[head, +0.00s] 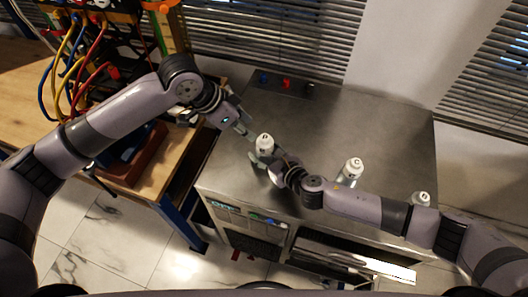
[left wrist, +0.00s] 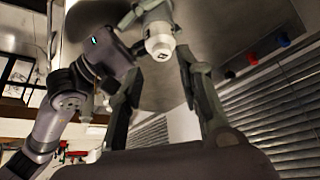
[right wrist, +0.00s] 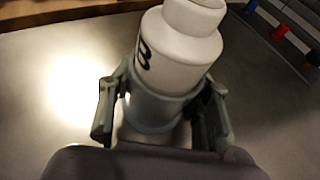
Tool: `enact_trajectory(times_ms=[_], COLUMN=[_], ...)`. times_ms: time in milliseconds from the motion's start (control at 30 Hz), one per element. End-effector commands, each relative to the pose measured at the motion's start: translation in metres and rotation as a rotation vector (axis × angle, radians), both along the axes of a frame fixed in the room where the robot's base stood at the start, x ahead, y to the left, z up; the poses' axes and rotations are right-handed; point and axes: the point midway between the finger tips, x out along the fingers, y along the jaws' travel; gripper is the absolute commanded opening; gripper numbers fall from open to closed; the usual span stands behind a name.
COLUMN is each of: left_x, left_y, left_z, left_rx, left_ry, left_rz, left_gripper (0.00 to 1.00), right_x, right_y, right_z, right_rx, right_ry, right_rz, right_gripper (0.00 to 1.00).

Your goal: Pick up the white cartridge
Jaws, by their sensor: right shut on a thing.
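A white cartridge (head: 264,142) with a dark letter, like a B, stands upright in a grey holder over the steel bench. In the right wrist view the cartridge (right wrist: 180,50) sits between the fingers of my right gripper (right wrist: 160,108), which is shut on its grey lower part. In the head view my right gripper (head: 268,163) reaches it from the right. My left gripper (head: 246,131) is close by on its upper left. In the left wrist view the left gripper (left wrist: 160,68) is open and empty, with the cartridge (left wrist: 160,44) just beyond its fingertips.
Two more white cartridges, marked C (head: 353,168) and D (head: 422,199), stand to the right on the steel bench (head: 330,125). Blue, red and dark knobs (head: 286,84) line its back edge. A rack with coloured cables (head: 80,60) stands at the left. The bench's back right is clear.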

Motion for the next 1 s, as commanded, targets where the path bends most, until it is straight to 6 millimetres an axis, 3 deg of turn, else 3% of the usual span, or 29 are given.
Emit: enact_trajectory(times_ms=[100, 233, 367, 567, 700, 867, 1000], left_x=[0.000, 0.004, 0.027, 0.091, 0.122, 0.131, 0.116], left_y=[0.000, 0.000, 0.000, 0.015, 0.035, 0.055, 0.064], left_z=[0.000, -0.001, -0.005, -0.007, -0.002, 0.001, -0.004], left_rx=[0.000, -0.005, -0.028, 0.005, 0.140, 0.380, 0.632], left_ry=[0.000, -0.021, -0.150, -0.601, -0.966, -1.351, -1.656], left_rz=[0.000, -0.006, -0.041, -0.183, -0.331, -0.547, -0.784], left_gripper=[0.33, 0.42, 0.51, 0.64, 0.64, 0.64, 0.64], right_x=[-0.001, -0.001, -0.001, -0.001, -0.001, -0.002, -0.002], right_y=[0.000, -0.001, -0.001, -0.001, -0.001, -0.001, -0.001], right_z=[-0.002, -0.002, -0.002, -0.003, -0.003, -0.003, -0.004], right_rx=[-0.001, -0.001, -0.001, -0.001, -0.002, -0.002, -0.002], right_ry=[0.003, 0.004, 0.004, 0.005, 0.006, 0.006, 0.007], right_rz=[0.000, -0.001, -0.001, -0.001, -0.002, -0.002, -0.002], right_gripper=[0.18, 0.18, 0.18, 0.18, 0.18, 0.18, 0.18])
